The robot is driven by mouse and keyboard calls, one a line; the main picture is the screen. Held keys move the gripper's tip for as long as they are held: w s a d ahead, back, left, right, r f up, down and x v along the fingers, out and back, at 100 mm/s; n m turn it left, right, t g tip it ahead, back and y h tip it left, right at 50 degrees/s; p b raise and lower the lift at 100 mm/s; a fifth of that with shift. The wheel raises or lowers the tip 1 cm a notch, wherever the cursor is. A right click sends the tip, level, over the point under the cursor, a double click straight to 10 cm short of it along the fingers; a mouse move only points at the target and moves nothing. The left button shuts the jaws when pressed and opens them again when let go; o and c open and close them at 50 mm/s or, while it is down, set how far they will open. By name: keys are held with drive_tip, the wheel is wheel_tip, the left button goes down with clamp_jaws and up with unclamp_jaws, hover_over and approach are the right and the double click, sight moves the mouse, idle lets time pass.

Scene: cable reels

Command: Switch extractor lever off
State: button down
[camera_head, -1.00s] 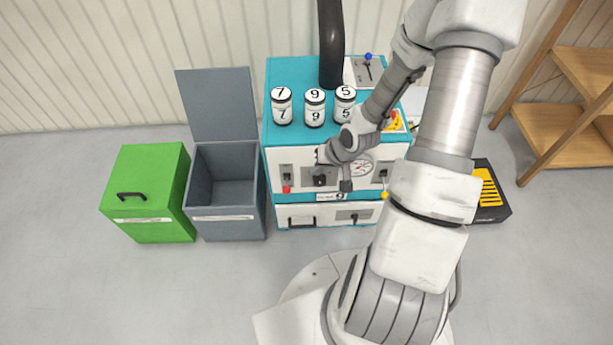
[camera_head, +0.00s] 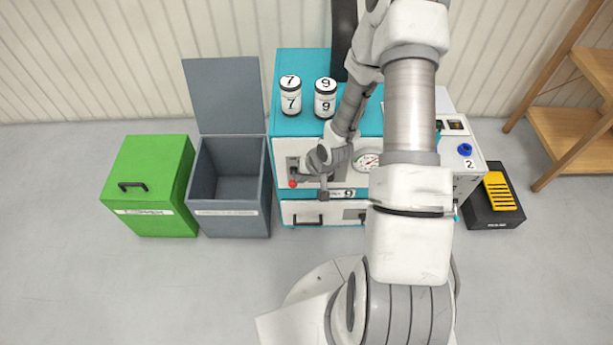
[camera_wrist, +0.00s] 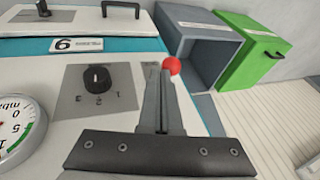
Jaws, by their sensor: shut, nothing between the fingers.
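A lever with a red ball knob (camera_head: 292,184) is on the left of the teal and white machine's front panel (camera_head: 282,150). Its knob hangs at the low end of its plate. In the wrist view the red knob (camera_wrist: 172,65) shows just past my fingertips; the lever's stem is hidden behind the fingers. My gripper (camera_head: 302,177) is shut and empty, right beside this lever. In the wrist view its closed fingers (camera_wrist: 163,75) point at the knob; I cannot tell whether they touch it. The yellow and blue levers are hidden behind my arm.
A black rotary knob (camera_wrist: 97,78) and a pressure gauge (camera_head: 367,160) sit beside the lever. White jars (camera_head: 291,95) stand on top of the machine. An open grey bin (camera_head: 232,212) and green box (camera_head: 150,190) stand left; a black-and-yellow box (camera_head: 497,205) stands right.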

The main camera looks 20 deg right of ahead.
drive_tip(key=shift+s+a+f+b, duration=0.1)
drive_tip(key=shift+s+f+b, duration=0.2)
drive_tip(key=shift+f, duration=0.1)
idle(0.4)
drive_tip(key=f, duration=0.1)
drive_tip(key=s+f+b, duration=0.1)
drive_tip(key=f+b, duration=0.1)
drive_tip(key=shift+s+a+f, duration=0.15)
drive_tip(key=shift+s+a, duration=0.15)
idle(0.4)
drive_tip(key=shift+r+p, duration=0.45)
drive_tip(key=shift+r, duration=0.35)
drive_tip(key=shift+d, duration=0.1)
